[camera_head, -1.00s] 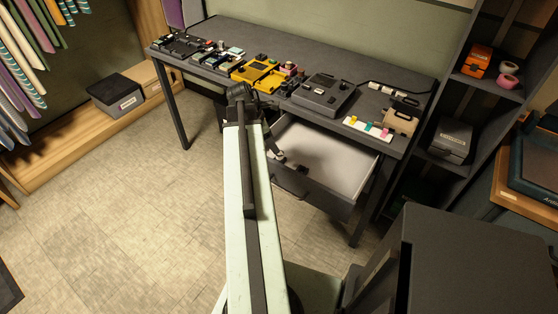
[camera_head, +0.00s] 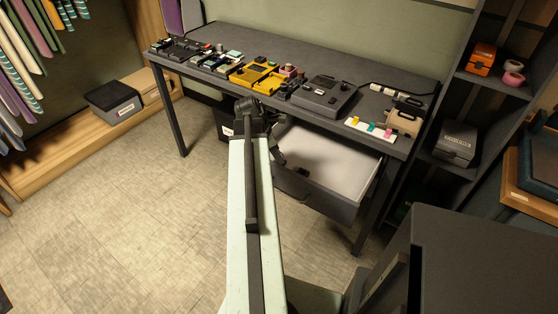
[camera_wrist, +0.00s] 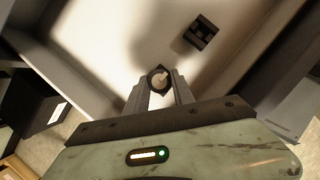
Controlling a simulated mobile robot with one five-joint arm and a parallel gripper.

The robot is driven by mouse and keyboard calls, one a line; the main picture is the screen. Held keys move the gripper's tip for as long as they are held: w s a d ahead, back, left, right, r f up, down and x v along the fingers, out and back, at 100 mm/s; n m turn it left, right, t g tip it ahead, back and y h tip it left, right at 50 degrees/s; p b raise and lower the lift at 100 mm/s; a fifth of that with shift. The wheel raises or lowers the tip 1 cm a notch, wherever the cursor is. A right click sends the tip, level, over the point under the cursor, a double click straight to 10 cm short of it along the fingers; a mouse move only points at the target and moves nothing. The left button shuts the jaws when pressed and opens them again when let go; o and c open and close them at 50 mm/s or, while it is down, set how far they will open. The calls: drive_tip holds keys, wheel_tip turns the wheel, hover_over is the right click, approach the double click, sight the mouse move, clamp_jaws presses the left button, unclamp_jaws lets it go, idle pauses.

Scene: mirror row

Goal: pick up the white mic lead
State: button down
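My gripper (camera_wrist: 159,80) hangs over the open desk drawer (camera_wrist: 97,62). In the wrist view its two fingers stand apart, with a small round dark ring with a pale middle (camera_wrist: 151,72) between the tips. I cannot tell whether the fingers press on the ring or whether it is the mic lead. In the head view my gripper (camera_head: 278,158) is at the drawer's left side, small and dark, and the ring cannot be made out. No plainly white lead shows. A small dark block (camera_wrist: 201,32) lies on the drawer floor.
The desk (camera_head: 300,47) carries pedals, a yellow device (camera_head: 256,76), a grey box (camera_head: 324,94) and a pale strip with coloured tabs (camera_head: 370,130). A dark shelf (camera_head: 497,90) stands at right. A dark bin (camera_head: 224,122) sits under the desk. Floor at left is clear.

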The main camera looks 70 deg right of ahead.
wheel_tip(320, 180, up, 10)
drive_tip(key=p, duration=1)
drive_tip(key=shift+r, duration=0.25)
